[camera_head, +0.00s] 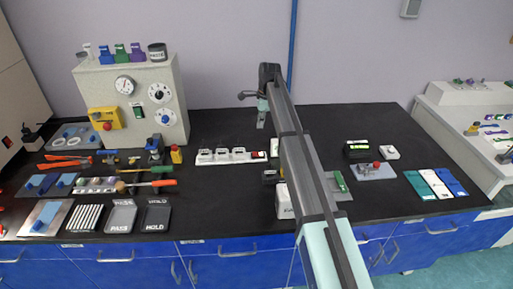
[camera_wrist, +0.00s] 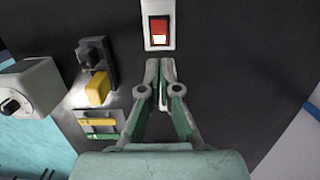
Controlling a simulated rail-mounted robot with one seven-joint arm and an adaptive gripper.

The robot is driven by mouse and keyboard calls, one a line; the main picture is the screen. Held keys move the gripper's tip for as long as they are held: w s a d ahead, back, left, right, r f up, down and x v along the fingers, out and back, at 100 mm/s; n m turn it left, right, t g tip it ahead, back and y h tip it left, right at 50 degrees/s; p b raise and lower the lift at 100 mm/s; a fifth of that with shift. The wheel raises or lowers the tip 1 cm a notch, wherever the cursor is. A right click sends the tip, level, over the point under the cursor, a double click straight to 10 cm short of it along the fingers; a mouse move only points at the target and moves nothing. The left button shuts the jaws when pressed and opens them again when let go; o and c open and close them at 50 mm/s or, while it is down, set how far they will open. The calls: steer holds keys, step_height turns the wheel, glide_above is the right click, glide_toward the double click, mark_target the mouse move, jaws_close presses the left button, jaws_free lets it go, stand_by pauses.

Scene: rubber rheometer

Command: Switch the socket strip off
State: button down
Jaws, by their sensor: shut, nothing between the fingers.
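The white socket strip (camera_head: 230,159) lies on the black bench, left of my arm, with several plugs in it. Its red switch (camera_head: 257,154) is at the right end. In the wrist view, the strip's end (camera_wrist: 149,46) is at the top centre, with the red rocker switch (camera_wrist: 158,30) on it; the rocker's lower part looks bright white. My gripper (camera_wrist: 161,68) is shut and empty, its fingertips just below the strip's end in that view. In the head view, my gripper (camera_head: 261,122) points down behind the strip's right end. Contact with the switch is not visible.
In the wrist view, a black device with a yellow block (camera_wrist: 97,88) and a white box with a knob (camera_wrist: 32,88) are to the left. A panelled instrument (camera_head: 130,100) stands at the left. Trays (camera_head: 120,224) and tools lie in front.

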mark_target(255, 153)
steer(key=f+p, duration=0.1)
steer(key=f, duration=0.3)
steer(key=a+f+p, duration=0.1)
steer(key=f+p, duration=0.1)
steer(key=f, duration=0.3)
steer(key=a+f+p, duration=0.1)
steer(key=f, duration=0.4)
steer(key=shift+s, duration=0.2)
steer(key=shift+d, duration=0.1)
